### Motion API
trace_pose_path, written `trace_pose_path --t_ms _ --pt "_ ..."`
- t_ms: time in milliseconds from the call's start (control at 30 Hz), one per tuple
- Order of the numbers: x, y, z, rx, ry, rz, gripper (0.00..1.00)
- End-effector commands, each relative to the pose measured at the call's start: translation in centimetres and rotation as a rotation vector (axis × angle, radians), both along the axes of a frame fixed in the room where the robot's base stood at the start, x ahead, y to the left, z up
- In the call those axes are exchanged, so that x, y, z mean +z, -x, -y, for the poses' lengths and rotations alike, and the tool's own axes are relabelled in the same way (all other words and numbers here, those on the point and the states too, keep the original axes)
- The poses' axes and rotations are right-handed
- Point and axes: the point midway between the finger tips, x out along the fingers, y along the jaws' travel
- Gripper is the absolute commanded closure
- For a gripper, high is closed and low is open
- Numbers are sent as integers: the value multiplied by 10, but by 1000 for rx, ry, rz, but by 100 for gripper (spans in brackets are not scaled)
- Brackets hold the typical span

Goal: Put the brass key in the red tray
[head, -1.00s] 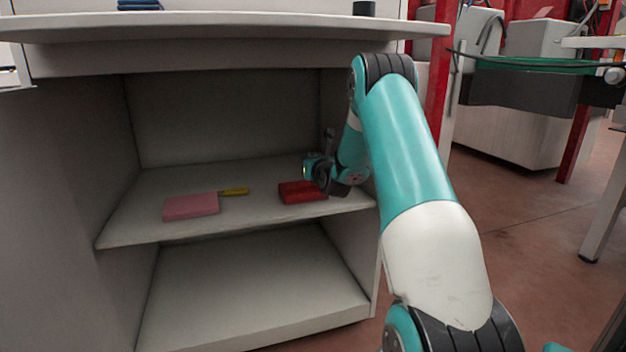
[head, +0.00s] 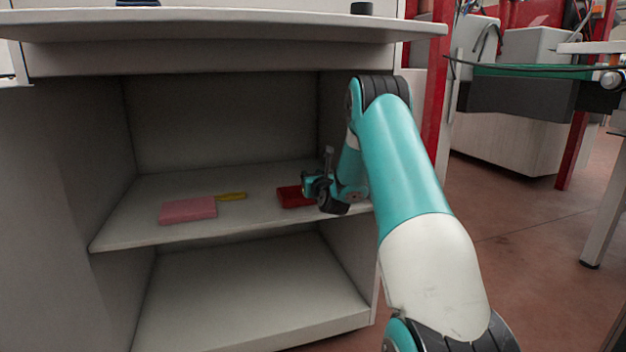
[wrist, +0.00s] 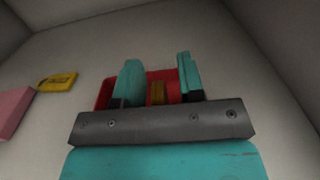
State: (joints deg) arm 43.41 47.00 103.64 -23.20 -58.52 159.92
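The red tray (head: 291,198) is on the upper shelf of the cabinet, partly behind my gripper (head: 309,184). In the wrist view the red tray (wrist: 103,93) shows behind and between the two teal fingers of my gripper (wrist: 158,62). The fingers stand apart. A brass-coloured piece, which looks like the brass key (wrist: 157,93), shows between them against the red of the tray. Red shows beside it, so the fingers do not appear closed on it. Its lower part is hidden by the gripper body, and I cannot tell whether it rests on the tray floor.
A pink block-like thing (head: 188,210) lies on the shelf (head: 125,225) at the left. A small yellow thing (head: 231,196) lies behind it, also in the wrist view (wrist: 58,81). The cabinet top (head: 220,28) overhangs the shelf. The shelf's back is clear.

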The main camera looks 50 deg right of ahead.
Motion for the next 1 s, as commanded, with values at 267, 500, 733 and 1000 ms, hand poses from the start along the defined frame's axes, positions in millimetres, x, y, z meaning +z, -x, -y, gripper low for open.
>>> trace_pose_path --t_ms 267,500,733,1000 --pt "4 29 -16 -4 -4 -1 64" --pt "-2 68 -40 -2 -3 -1 64" --pt "-1 95 -57 -2 -2 0 64" --pt "3 101 -65 8 6 -4 64"
